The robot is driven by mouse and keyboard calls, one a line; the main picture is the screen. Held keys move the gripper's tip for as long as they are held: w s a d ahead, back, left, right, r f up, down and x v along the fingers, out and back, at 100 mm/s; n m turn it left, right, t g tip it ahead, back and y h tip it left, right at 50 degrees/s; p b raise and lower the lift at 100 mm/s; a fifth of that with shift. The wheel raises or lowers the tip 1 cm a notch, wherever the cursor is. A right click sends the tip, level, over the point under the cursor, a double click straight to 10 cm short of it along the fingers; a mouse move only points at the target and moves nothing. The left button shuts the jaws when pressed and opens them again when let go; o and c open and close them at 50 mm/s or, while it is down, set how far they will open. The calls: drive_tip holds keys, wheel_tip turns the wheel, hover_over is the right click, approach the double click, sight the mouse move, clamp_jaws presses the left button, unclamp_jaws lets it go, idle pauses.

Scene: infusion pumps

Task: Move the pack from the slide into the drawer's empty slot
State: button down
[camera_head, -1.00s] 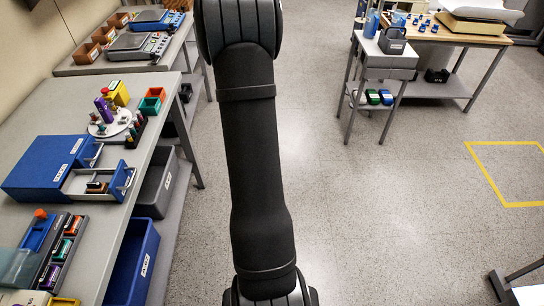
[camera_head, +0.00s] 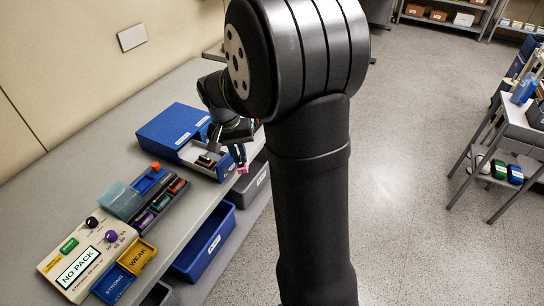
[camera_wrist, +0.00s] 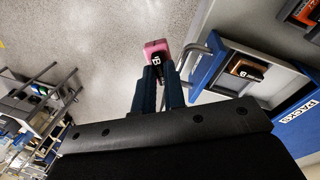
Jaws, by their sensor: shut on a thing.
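My gripper (camera_head: 240,158) is shut on a pink pack (camera_wrist: 157,48), which sits between the fingertips in the wrist view. The pack shows small in the head view (camera_head: 243,170), at the front end of the open drawer (camera_head: 188,152). In the wrist view the drawer's front bar and tray (camera_wrist: 207,66) are right of the pack. The drawer holds a dark and orange-brown pack (camera_wrist: 246,67). My gripper hides part of the drawer in the head view. A translucent slide (camera_head: 120,200) stands nearer on the bench, beside a dark rack.
The blue drawer cabinet (camera_head: 172,124) is behind the drawer. The dark rack (camera_head: 160,203) holds several coloured packs. A pump panel reading NO PACK (camera_head: 80,268) and blue and yellow bins are nearer. A blue bin (camera_head: 207,240) is below the bench edge.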

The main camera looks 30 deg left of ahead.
drive_tip(key=shift+n, duration=0.8)
drive_tip(key=s+a, duration=0.1)
drive_tip(key=a, duration=0.1)
drive_tip(key=s+a+r, duration=0.1)
drive_tip(key=a, duration=0.1)
drive_tip(key=s+a+r, duration=0.1)
drive_tip(key=a, duration=0.1)
drive_tip(key=shift+w+a+n+t, duration=0.25)
drive_tip(key=shift+n+t, duration=0.15)
drive_tip(key=shift+n, duration=0.1)
drive_tip(key=w+a+n+t+y, duration=0.1)
drive_tip(key=w+a+n, duration=0.4)
drive_tip(key=a+n, duration=0.2)
drive_tip(key=n, duration=0.2)
drive_tip(key=shift+f+n+y, duration=0.25)
drive_tip(key=shift+n+y, duration=0.05)
drive_tip(key=shift+y, duration=0.1)
drive_tip(key=shift+s+x, duration=0.2)
drive_tip(key=shift+x, duration=0.55)
drive_tip(key=shift+s+x, duration=0.15)
drive_tip(key=shift+x, duration=0.55)
drive_tip(key=shift+s+x, duration=0.2)
drive_tip(key=shift+x, duration=0.55)
drive_tip(key=shift+d+f, duration=0.15)
drive_tip(key=shift+f, duration=0.95)
drive_tip(key=c, duration=1.8)
unclamp_jaws()
